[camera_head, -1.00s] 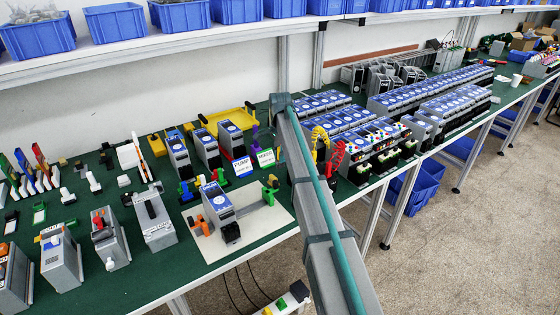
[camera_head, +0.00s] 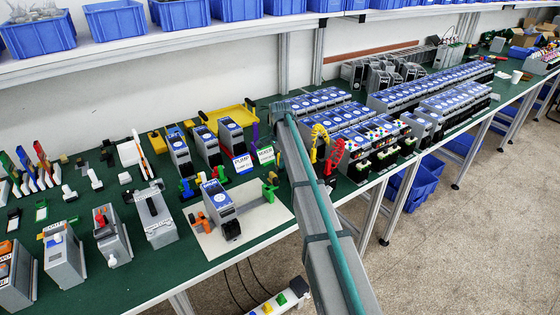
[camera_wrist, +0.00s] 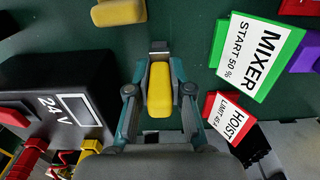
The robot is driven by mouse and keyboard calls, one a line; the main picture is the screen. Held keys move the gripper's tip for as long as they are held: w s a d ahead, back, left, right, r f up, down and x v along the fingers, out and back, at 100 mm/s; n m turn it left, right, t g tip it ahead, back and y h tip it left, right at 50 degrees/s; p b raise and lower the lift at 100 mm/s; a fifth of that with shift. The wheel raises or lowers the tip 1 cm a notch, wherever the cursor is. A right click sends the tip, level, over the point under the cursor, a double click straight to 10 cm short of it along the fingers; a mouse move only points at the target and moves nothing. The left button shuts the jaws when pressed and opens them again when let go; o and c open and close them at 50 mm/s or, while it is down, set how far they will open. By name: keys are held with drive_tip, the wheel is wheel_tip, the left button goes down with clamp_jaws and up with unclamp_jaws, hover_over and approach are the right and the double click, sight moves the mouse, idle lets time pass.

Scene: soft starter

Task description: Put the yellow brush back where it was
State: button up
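In the wrist view, the yellow brush (camera_wrist: 159,88) lies between the two fingers of my gripper (camera_wrist: 159,70), its yellow handle pointing toward my wrist. A grey piece shows at its far end. The fingers appear closed against both sides of the handle. Below is the green bench top (camera_wrist: 190,30); the gap between brush and bench cannot be judged. In the head view my arm (camera_head: 318,200) reaches to the bench behind the label cards and hides my gripper and the brush.
A black 24 V box (camera_wrist: 60,100) is at left, with another yellow piece (camera_wrist: 118,12) above. In the head view, a yellow tray (camera_head: 232,118) and grey device rows (camera_head: 340,130) flank my arm.

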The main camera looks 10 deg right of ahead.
drive_tip(key=o, duration=0.4)
wheel_tip(320, 180, up, 12)
drive_tip(key=shift+r+b, duration=0.15)
drive_tip(key=shift+b, duration=1.05)
drive_tip(key=shift+a, duration=0.1)
